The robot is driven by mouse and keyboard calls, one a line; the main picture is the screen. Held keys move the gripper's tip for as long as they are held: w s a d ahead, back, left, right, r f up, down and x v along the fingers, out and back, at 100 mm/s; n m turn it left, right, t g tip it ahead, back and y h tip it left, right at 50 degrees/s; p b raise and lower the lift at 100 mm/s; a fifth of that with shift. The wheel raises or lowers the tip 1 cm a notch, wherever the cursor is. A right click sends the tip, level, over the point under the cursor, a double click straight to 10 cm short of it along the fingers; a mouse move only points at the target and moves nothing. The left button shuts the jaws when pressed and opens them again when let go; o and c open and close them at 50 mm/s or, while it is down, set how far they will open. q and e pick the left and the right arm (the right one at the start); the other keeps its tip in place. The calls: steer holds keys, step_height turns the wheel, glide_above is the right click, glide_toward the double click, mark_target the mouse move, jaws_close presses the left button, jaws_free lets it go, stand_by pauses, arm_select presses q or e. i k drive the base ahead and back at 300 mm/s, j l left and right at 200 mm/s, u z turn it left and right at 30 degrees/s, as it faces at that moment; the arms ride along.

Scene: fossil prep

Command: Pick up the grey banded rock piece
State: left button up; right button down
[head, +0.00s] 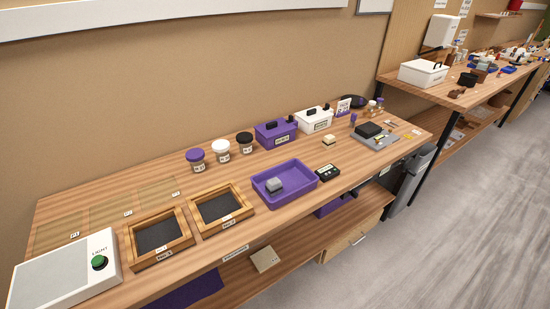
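The grey banded rock piece (274,184) lies inside the purple tray (298,189), towards its left end. It shows as a small grey block with a lighter top; its bands are too small to make out. The tray stands near the front edge of the wooden workbench (160,279). Neither of my grippers is in view, and nothing is touching the rock.
Left of the tray are two wooden frames with dark insets (156,238) (220,208) and a light box with a green button (99,262). A small black device (328,173) sits right of the tray. Jars (221,151), a purple box (275,134) and a white box (314,120) stand behind.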

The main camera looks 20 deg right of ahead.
mark_target(273, 187)
steer(key=k+l+z, duration=0.1)
steer(key=l+z, duration=0.2)
steer(key=z, duration=0.15)
steer(key=l+z, duration=0.7)
steer(key=z, duration=0.15)
